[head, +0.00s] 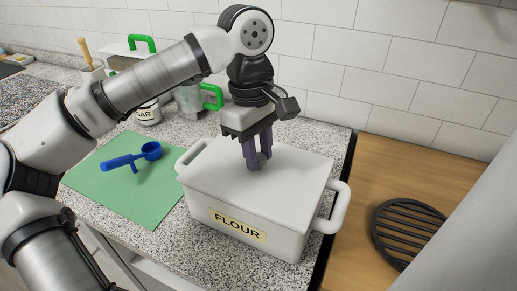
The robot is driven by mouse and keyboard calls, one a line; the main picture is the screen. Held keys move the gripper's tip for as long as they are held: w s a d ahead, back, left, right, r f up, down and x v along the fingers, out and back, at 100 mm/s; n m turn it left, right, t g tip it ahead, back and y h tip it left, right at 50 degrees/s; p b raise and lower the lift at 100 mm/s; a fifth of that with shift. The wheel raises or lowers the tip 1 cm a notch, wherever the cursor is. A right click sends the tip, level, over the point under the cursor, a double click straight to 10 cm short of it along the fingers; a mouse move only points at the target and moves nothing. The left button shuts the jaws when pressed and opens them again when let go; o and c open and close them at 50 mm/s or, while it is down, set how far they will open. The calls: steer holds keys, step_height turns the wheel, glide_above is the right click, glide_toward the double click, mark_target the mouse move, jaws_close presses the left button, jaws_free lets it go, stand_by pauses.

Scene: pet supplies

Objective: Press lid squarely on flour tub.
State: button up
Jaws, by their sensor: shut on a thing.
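The white flour tub (224,231) stands on the speckled counter with its yellow FLOUR label facing front and a handle at each end. The pale lid (296,175) lies over the tub's top and looks roughly level with the rim. Whether it is fully seated all round cannot be told from this view. My gripper (258,161) points down at the middle of the lid, with its purple fingers shut on the lid. The part of the lid between the fingers is hidden by them.
A blue scoop (133,157) lies on a green mat (103,187) left of the tub. A white jar (149,114) and green-handled containers (190,97) stand behind, near the tiled wall. A black round trivet (408,234) lies on the wooden surface at right.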

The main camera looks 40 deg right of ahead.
stand_by(0.4)
steer(key=o, duration=1.6)
steer(key=shift+r, duration=0.1)
steer(key=shift+r+p, duration=2.5)
steer(key=shift+r, duration=0.9)
jaws_close()
